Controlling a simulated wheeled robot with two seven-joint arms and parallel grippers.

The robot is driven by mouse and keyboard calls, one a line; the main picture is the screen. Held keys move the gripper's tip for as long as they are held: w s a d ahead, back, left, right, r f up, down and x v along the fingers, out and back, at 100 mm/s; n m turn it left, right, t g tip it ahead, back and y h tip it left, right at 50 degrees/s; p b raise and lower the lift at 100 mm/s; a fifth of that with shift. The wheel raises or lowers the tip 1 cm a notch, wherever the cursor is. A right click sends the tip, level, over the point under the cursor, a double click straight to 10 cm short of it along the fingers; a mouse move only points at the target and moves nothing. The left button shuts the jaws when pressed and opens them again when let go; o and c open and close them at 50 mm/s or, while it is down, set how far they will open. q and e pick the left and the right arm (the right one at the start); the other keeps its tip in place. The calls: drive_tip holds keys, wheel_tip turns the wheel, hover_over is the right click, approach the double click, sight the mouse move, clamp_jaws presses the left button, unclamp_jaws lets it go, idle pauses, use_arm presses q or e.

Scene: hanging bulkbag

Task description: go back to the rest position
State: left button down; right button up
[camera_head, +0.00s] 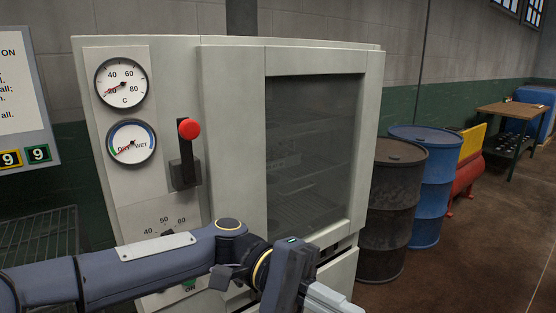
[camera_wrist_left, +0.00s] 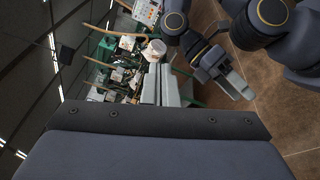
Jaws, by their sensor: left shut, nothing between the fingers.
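My left arm comes in from the left in the head view and crosses low in front of a pale oven-like cabinet (camera_head: 230,80). My left gripper (camera_head: 330,298) is at the bottom edge, in front of the cabinet's lower part, and partly cut off. In the left wrist view its pale fingers (camera_wrist_left: 158,82) lie side by side, shut, with nothing seen between them. Another arm's gripper (camera_wrist_left: 236,82), apparently my right one, shows at the upper right of that view; its jaw gap cannot be made out. It is not in the head view.
The cabinet has a dark glass door (camera_head: 313,150), two dials and a red-knobbed lever (camera_head: 188,130). A dark drum (camera_head: 390,210) and a blue drum (camera_head: 428,180) stand to its right. A wire rack (camera_head: 40,240) is at left. Brown floor (camera_head: 470,260) is clear at right.

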use_arm(q)
drive_tip(key=s+a+f+n+t+y, duration=0.3)
drive_tip(key=a+f+t+y, duration=0.2)
drive_tip(key=a+f+t, duration=0.65)
drive_tip(key=s+a+f+n+t+y, duration=0.2)
drive_tip(key=s+a+f+t+y, duration=0.25)
drive_tip(key=a+f, duration=0.8)
drive_tip(key=a+r+p, duration=0.4)
drive_tip(key=r+p, duration=0.8)
drive_tip(key=r, duration=0.3)
drive_tip(key=shift+w+r+t+y, duration=0.25)
drive_tip(key=shift+w+t+y, duration=0.05)
drive_tip(key=shift+w+y, duration=0.15)
drive_tip(key=shift+a, duration=0.1)
